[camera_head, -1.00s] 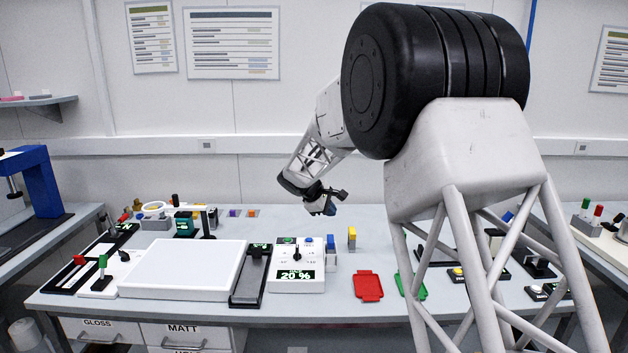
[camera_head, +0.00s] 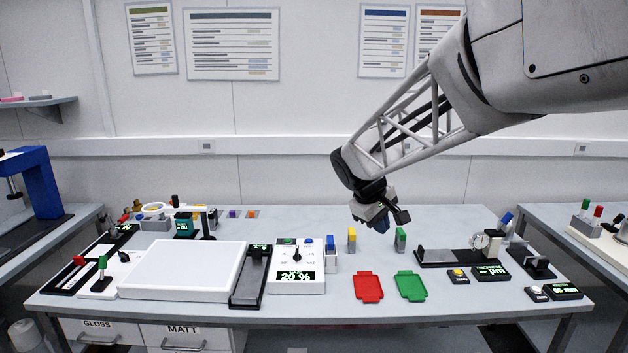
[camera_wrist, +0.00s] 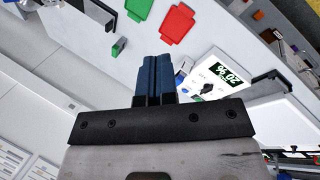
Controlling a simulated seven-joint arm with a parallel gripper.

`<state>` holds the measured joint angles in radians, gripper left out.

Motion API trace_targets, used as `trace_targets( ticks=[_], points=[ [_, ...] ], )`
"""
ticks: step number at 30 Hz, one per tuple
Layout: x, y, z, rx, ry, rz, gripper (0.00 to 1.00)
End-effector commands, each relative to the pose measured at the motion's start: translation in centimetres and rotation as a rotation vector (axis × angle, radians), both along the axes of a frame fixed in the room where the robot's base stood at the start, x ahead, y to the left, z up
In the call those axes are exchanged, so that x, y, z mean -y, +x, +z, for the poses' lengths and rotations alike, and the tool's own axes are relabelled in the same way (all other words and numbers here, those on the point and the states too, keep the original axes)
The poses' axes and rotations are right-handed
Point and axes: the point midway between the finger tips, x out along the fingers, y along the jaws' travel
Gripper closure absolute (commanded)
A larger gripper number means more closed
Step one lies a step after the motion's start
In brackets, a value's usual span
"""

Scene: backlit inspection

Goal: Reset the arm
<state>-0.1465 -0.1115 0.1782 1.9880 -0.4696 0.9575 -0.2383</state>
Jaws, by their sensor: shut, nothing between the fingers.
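My arm reaches in from the upper right in the head view. My gripper (camera_head: 381,222) hangs above the back middle of the table, clear of everything on it. In the wrist view my gripper's blue fingers (camera_wrist: 154,75) lie together, shut, with nothing between them. The table (camera_head: 330,311) is below and shows past the fingers.
Below stand a red tray (camera_head: 368,287), a green tray (camera_head: 410,286), a yellow block (camera_head: 351,239) and a green block (camera_head: 400,239). A control box reading 20 % (camera_head: 297,270) and a white light panel (camera_head: 185,269) stand left.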

Motion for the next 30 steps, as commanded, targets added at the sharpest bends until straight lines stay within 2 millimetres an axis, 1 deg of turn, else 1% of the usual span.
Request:
trace_targets(
  ticks=[1, 3, 14, 21, 23, 30],
  points=[
    [0.4, -1.5, 0.3, 0.006, 0.017, -0.021, 1.00],
    [0.8, -3.4, 0.5, 0.013, 0.041, -0.052, 1.00],
    [2.6, -13.2, 0.7, 0.047, 0.171, -0.213, 1.00],
    [3.3, -19.6, 0.0, 0.068, 0.256, -0.321, 1.00],
    [3.4, -21.2, -0.3, 0.074, 0.278, -0.348, 1.00],
    [3.6, -27.3, -1.7, 0.095, 0.363, -0.453, 1.00]
  ],
)
